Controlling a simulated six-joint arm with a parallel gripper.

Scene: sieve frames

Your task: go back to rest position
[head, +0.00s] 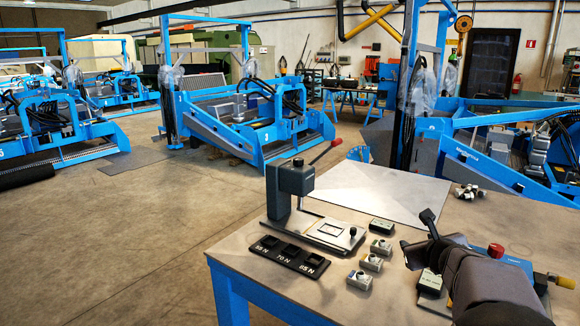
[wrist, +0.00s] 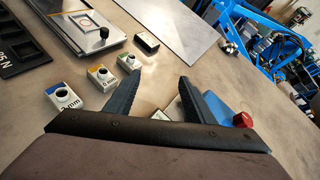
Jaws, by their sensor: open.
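My gripper (head: 418,234) is at the right of the table in the head view. In the wrist view its two dark fingers (wrist: 161,76) are apart with bare table between them. Three small white blocks with black knobs stand in a row to its left: a blue-marked one (wrist: 65,102), a yellow-marked one (wrist: 101,77) and a green-marked one (wrist: 128,62). A dark green box (wrist: 147,43) lies beyond them. Another small labelled box (head: 430,282) sits below my gripper, partly hidden by it.
A grey press (head: 291,180) with a red-tipped lever stands left, its plate (head: 318,232) beside a black slotted tray (head: 290,257) marked in N. A blue box with a red knob (wrist: 241,119) is close to my right finger. A pale sheet (head: 380,190) lies flat behind.

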